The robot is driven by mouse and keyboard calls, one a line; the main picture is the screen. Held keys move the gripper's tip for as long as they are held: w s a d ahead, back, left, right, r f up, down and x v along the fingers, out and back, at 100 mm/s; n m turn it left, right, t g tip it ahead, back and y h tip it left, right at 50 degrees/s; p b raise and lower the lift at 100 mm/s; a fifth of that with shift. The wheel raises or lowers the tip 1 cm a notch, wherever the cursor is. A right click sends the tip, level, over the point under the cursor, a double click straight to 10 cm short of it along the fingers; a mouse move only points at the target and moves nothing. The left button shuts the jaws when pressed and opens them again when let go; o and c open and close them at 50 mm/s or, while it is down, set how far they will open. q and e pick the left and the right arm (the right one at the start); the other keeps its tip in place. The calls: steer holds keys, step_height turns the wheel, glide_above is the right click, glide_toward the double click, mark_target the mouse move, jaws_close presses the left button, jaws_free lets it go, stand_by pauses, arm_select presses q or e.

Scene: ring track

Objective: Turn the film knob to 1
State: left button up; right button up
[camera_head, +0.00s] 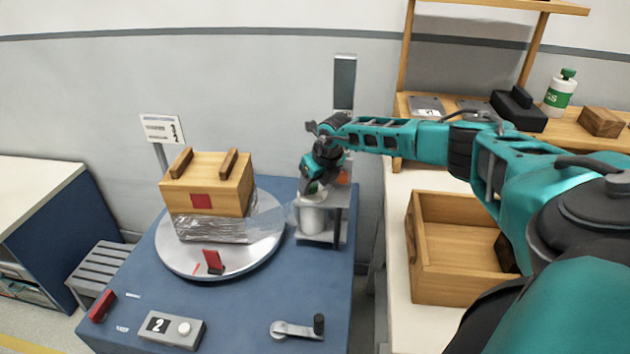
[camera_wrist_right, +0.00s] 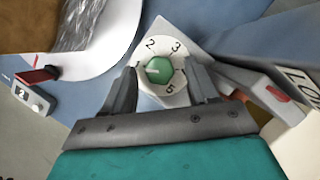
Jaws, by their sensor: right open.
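The film knob (camera_wrist_right: 159,68) is a green knob on a round white numbered dial (camera_wrist_right: 172,46). In the head view my right gripper (camera_head: 316,185) is over the film stand (camera_head: 338,225) and mostly hides the knob. My left gripper is not in view.
A wooden box (camera_head: 235,170) wrapped in film below stands on the round turntable (camera_head: 177,255). A small box showing 2 (camera_head: 172,330) and a crank (camera_head: 298,329) are at the blue table's front. An open wooden crate (camera_head: 430,290) stands right.

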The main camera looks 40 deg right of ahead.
steer(key=shift+r, duration=0.15)
steer(key=p+v, duration=0.1)
steer(key=v, duration=1.1)
steer(key=shift+s+r, duration=0.2)
steer(key=shift+r, duration=0.1)
